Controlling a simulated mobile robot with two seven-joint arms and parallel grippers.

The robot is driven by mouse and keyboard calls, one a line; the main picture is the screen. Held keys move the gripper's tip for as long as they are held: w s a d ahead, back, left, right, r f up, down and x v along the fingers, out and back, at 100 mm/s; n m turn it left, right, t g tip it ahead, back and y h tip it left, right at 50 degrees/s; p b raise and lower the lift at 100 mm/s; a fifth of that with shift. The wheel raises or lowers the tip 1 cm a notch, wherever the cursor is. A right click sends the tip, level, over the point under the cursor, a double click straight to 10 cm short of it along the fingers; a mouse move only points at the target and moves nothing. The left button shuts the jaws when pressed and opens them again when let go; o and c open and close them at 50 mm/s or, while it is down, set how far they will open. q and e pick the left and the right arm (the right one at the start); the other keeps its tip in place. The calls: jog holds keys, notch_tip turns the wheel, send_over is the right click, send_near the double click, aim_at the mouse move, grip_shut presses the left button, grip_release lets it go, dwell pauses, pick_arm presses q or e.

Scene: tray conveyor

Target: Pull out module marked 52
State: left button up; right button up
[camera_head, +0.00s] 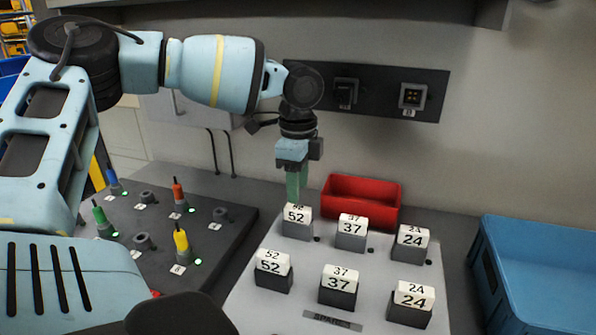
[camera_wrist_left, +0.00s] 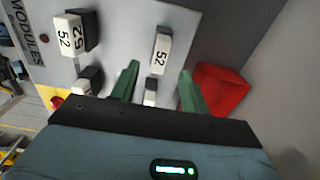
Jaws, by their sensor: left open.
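Two white-topped modules marked 52 stand on the grey panel (camera_head: 262,316). The rear 52 module (camera_head: 297,220) is at the panel's far left corner; the front 52 module (camera_head: 273,270) is nearer to me. My left gripper (camera_head: 293,193) is open and points down at the rear 52 module, its green fingertips close to the module's top. In the left wrist view, the rear 52 module (camera_wrist_left: 161,50) appears between the spread fingers (camera_wrist_left: 159,72), with the front 52 module (camera_wrist_left: 72,34) to the left. I cannot tell whether the fingers reach down around the module. My right gripper is not in view.
Modules marked 37 (camera_head: 351,233) and 24 (camera_head: 410,243) stand in the same rows. A red bin (camera_head: 362,189) sits just behind the panel. A blue crate (camera_head: 540,243) is at right. A dark board with coloured plugs (camera_head: 181,241) lies left. Wall sockets (camera_head: 411,96) are behind.

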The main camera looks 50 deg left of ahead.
aim_at(298, 207)
pick_arm(q)
jog(key=shift+f, duration=2.7)
grip_shut()
jog(key=shift+r, duration=0.2)
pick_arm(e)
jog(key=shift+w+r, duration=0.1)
pick_arm(q)
jog(key=shift+r, duration=0.35)
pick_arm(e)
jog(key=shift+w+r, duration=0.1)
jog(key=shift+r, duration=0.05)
